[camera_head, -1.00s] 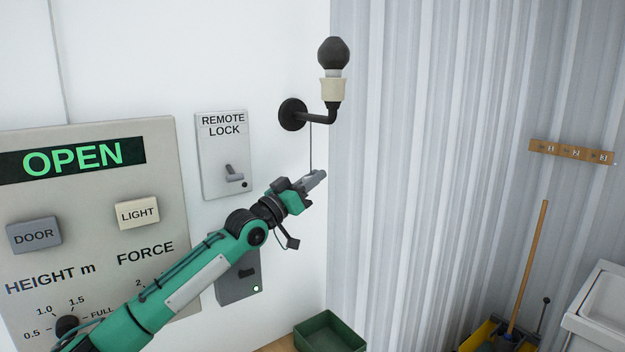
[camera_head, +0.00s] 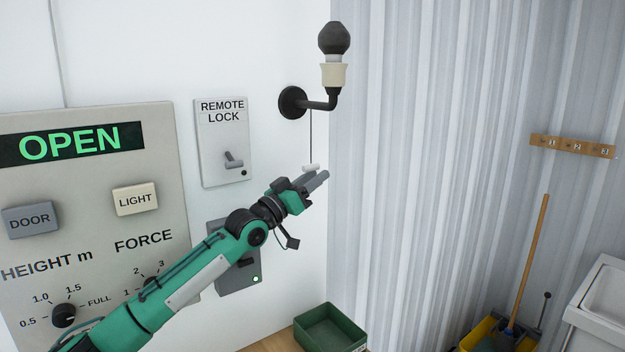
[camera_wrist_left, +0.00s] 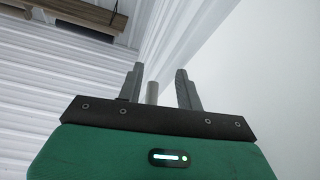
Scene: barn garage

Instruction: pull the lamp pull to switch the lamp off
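The wall lamp has a dark bulb (camera_head: 334,38) in a cream socket on a black bracket and shows no glow. Its thin cord (camera_head: 311,135) hangs down to a small pale lamp pull (camera_head: 311,167). My left gripper (camera_head: 316,178) is just below and beside the pull in the head view. In the left wrist view its two grey fingers (camera_wrist_left: 160,88) are apart, and the pale pull (camera_wrist_left: 152,92) shows in the gap between them, nearer the left finger. I cannot tell whether either finger touches it. My right gripper is not in view.
A control panel (camera_head: 160,235) reading OPEN and a REMOTE LOCK plate (camera_head: 222,165) are on the wall left of the lamp. A grey box (camera_head: 238,283) is behind my arm. A green tray (camera_head: 330,325) stands below. The space right of the gripper is clear up to the corrugated wall (camera_head: 430,150).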

